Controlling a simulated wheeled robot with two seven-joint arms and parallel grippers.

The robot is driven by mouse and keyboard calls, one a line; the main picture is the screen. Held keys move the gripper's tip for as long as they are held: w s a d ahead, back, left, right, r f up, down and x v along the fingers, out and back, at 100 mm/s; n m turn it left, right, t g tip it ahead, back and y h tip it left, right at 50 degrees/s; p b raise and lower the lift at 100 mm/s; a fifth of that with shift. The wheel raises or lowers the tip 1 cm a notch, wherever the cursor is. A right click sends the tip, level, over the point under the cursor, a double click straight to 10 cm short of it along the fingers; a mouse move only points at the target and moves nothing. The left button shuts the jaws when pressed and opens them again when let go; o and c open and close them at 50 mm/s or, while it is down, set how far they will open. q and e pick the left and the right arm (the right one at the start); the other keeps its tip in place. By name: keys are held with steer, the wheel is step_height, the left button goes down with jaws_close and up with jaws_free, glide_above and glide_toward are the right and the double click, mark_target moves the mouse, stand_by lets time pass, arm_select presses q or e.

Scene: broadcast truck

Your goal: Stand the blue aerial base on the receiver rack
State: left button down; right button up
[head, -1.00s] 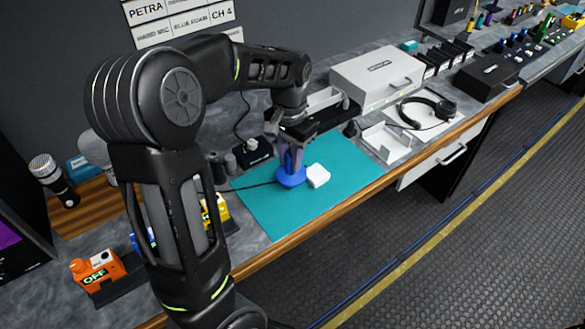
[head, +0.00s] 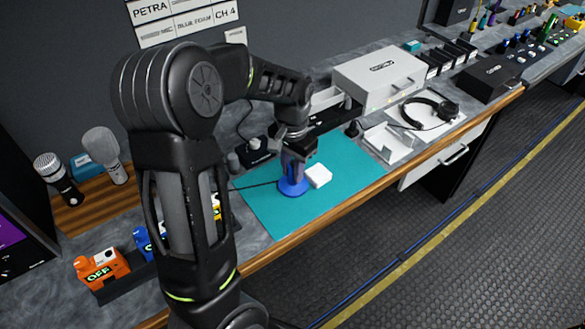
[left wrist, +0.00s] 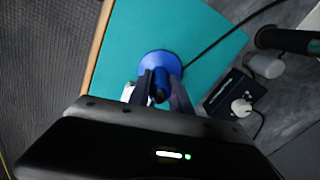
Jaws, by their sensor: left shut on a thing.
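The blue aerial base (head: 293,187) has a round foot and an upright stem. It stands at the teal mat, its foot at or very near the surface. My left gripper (head: 293,164) comes down from above and is shut on the stem. In the left wrist view the blue foot (left wrist: 160,61) shows beyond the fingers (left wrist: 161,90), with the stem between them. A black cable runs from the foot. A pale grey box with a front label (head: 378,80), possibly the receiver rack, stands behind and right of the mat. My right gripper is not in view.
A small white block (head: 319,176) lies close beside the blue foot on the teal mat (head: 270,222). A headset (head: 430,108), a white tray (head: 388,142) and a small black box (head: 258,150) stand around the mat. The mat's front is clear.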

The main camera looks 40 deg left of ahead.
arm_select(q)
steer(key=shift+f, duration=0.2)
steer(key=c, duration=1.2)
jaws_free()
steer(key=shift+r, duration=0.2)
step_height(320, 180, up, 12)
steer(key=shift+r+b, duration=0.1)
steer(key=shift+b, duration=0.65)
